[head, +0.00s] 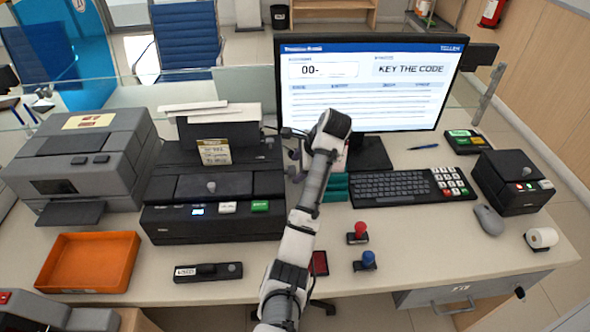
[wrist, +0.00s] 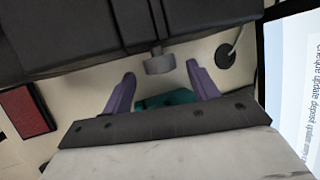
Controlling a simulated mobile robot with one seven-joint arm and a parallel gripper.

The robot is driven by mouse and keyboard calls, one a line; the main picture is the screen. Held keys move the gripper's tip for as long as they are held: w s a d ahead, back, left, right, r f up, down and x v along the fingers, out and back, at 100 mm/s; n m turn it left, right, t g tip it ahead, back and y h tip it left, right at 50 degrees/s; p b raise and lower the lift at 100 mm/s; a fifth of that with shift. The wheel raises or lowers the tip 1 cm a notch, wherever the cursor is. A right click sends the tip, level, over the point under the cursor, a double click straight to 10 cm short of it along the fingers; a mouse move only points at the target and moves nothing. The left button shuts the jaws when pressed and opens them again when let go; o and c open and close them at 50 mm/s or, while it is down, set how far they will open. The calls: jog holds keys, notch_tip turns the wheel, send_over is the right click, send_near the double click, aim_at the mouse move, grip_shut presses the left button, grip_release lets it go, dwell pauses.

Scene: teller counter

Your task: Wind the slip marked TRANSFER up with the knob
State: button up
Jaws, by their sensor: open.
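A black slip printer (head: 212,200) stands left of the screen, and its dark side fills the top of the wrist view (wrist: 80,30). A small slip with printed lines (head: 214,152) stands at its upper feed; its words are too small to read. A short grey knob (wrist: 160,63) sticks out of the printer's side. My gripper (wrist: 160,72) is open, with its two purple fingers on either side of the knob's end and pointing at the printer. I cannot tell whether they touch it.
A grey printer (head: 85,165) and an orange tray (head: 88,262) are on the left. Red and blue stamps (head: 360,229) stand in front. A round cable base (wrist: 225,56) lies near the knob.

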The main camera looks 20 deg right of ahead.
jog(key=shift+x, duration=1.3)
jog(key=c, duration=1)
